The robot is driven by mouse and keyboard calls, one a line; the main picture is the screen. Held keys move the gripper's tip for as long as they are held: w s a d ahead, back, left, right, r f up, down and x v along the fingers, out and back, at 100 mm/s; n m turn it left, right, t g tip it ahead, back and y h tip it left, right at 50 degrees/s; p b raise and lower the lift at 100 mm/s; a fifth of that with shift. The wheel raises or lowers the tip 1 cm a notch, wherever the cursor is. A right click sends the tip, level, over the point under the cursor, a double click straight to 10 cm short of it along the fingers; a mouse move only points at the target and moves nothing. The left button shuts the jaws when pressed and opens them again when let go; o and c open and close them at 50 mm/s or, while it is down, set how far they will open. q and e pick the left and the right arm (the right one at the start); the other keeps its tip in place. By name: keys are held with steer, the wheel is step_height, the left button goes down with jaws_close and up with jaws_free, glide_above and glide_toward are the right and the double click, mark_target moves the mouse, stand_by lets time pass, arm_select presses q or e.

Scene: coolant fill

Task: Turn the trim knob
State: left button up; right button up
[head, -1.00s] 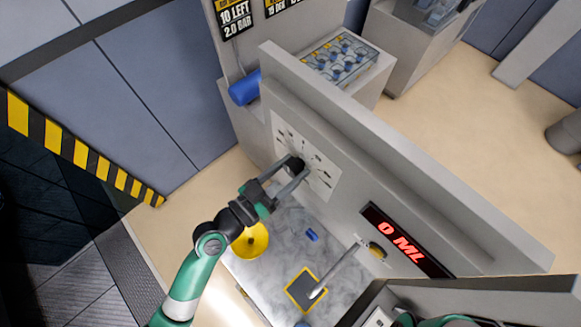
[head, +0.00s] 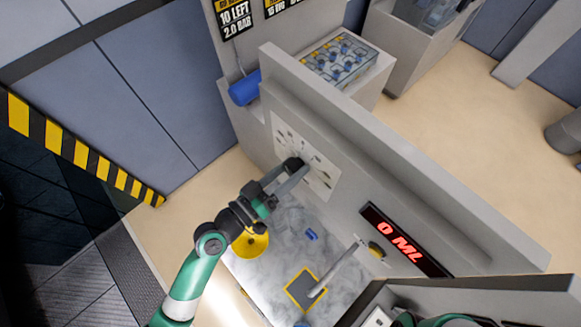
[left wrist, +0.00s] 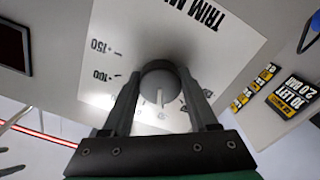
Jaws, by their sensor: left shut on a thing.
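The dark round trim knob (head: 293,162) is on a white dial plate (head: 323,184) on the upright grey panel. In the left wrist view the knob (left wrist: 160,76) has a pale pointer mark directed toward the bottom of the picture. The plate (left wrist: 145,28) carries "TRIM" lettering and scale marks, with 100 and 150 readable at the left. My left gripper (head: 290,169) reaches in from the left with its two fingers on either side of the knob, closed on it. The gripper hides part of the lower scale. My right gripper does not show.
A red display (head: 403,240) reads 0 ML. Below the panel are a yellow round dish (head: 250,241), a small blue piece (head: 311,234), a yellow-edged dark square (head: 304,290) and a grey lever or spout (head: 336,271). A blue cylinder (head: 244,88) is at the panel's left end.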

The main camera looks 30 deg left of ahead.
arm_select(q)
steer(key=shift+n, duration=0.6)
steer(key=o, duration=1.4)
steer(key=shift+c, duration=0.2)
steer(key=shift+s, duration=0.1)
steer(key=b+v, duration=0.3)
steer(key=v, duration=0.8)
steer(key=shift+s+a+b, duration=0.15)
steer(key=shift+s+b, duration=0.05)
steer(key=shift+b, duration=0.2)
